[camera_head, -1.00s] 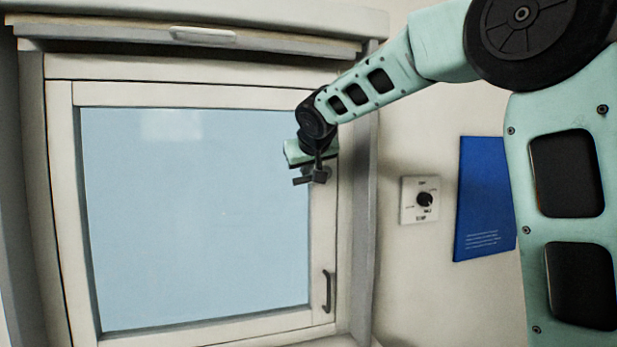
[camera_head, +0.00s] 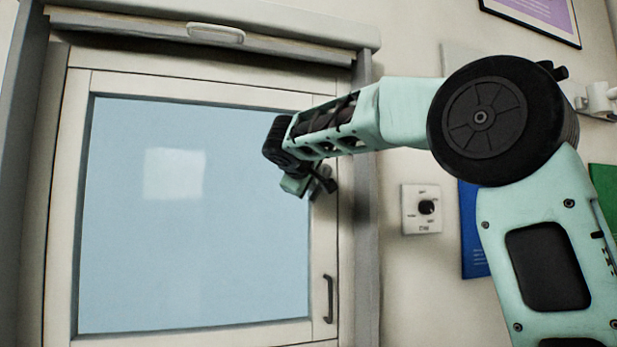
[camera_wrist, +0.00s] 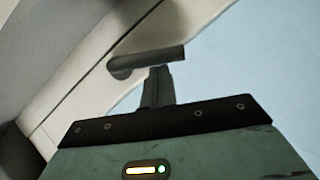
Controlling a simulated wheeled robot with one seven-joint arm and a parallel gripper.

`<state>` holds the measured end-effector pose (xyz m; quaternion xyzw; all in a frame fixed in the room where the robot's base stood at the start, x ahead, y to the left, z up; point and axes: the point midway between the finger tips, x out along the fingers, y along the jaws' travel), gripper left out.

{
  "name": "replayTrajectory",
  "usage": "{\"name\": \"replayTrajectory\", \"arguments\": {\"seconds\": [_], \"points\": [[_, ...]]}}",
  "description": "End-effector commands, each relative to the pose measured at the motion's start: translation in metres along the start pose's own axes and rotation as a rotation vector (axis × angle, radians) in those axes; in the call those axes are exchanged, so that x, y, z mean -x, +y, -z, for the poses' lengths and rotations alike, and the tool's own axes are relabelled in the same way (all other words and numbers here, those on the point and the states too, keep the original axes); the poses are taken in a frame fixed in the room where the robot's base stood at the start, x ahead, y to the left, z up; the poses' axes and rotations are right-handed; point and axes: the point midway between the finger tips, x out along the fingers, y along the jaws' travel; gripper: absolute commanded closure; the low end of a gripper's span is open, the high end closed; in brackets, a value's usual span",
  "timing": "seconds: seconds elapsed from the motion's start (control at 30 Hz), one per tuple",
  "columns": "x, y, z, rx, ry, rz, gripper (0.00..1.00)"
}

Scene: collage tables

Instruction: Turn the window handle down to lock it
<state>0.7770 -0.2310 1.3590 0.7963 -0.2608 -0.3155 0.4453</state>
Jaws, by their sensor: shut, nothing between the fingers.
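The window handle (camera_wrist: 150,61) is a grey lever in the wrist view. Its round base sits on the pale window frame, and its bar reaches out over the edge of the blue pane. My gripper (camera_wrist: 157,72) is shut and empty, with its fingertips right beside the bar near its middle. I cannot tell whether they touch it. In the head view my gripper (camera_head: 316,187) is at the right side of the window (camera_head: 200,225), at the upper part of the frame. My wrist hides much of the handle there.
A second dark handle (camera_head: 328,298) is fixed lower on the right frame. A wall switch with a black knob (camera_head: 426,208) and a blue poster (camera_head: 472,230) are to the right. A ledge with a grip (camera_head: 215,34) juts out above the window.

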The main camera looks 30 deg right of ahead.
Motion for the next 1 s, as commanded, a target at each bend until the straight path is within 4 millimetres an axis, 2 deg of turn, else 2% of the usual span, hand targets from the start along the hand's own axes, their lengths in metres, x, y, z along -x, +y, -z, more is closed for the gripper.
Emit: {"name": "replayTrajectory", "arguments": {"seconds": [0.03, 0.5, 1.0], "points": [[-0.005, -0.011, -0.007, 0.036, -0.001, -0.025, 1.00], [-0.019, -0.014, -0.028, 0.346, -0.002, -0.233, 1.00], [-0.023, -0.009, -0.034, 0.462, -0.002, -0.309, 1.00]]}}
